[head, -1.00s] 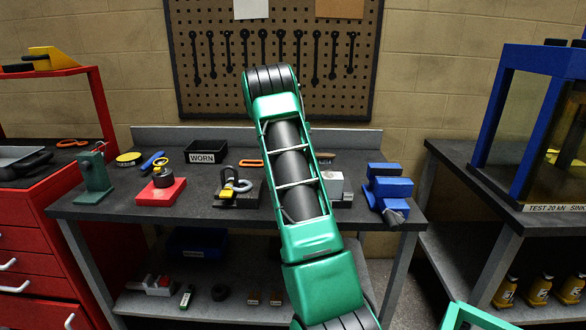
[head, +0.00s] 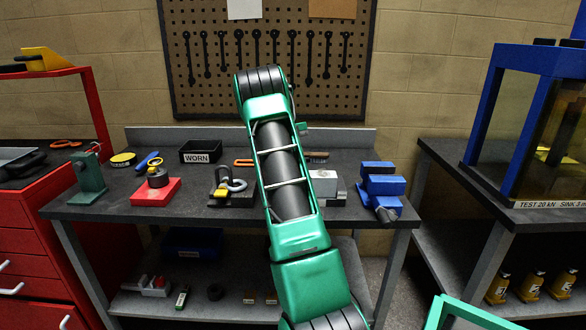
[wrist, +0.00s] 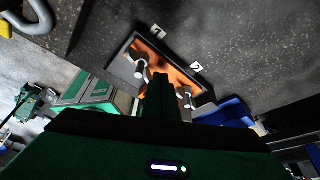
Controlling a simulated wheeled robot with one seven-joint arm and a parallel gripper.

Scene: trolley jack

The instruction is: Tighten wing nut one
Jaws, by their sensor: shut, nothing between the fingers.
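In the wrist view, an orange-topped block with a dark rim (wrist: 119,65) lies on the grey bench. Two wing nuts stand on it: one at the left (wrist: 140,70) and one at the right (wrist: 185,97). Small white number tags lie beside the block, one higher up (wrist: 158,33) and one lower right (wrist: 197,67); I cannot read them surely. My gripper (wrist: 165,90) is shut and empty. Its dark fingers appear between the two nuts and hide part of the block. I cannot tell whether they touch it. In the head view my arm hides the block.
On the bench are a blue vise (head: 382,187), a red base plate (head: 156,192), a shackle on a dark block (head: 232,187), a green stand (head: 89,178) and a WORN bin (head: 201,151). A pegboard (head: 268,60) hangs behind. A blue-framed test tank (head: 520,125) stands at the right.

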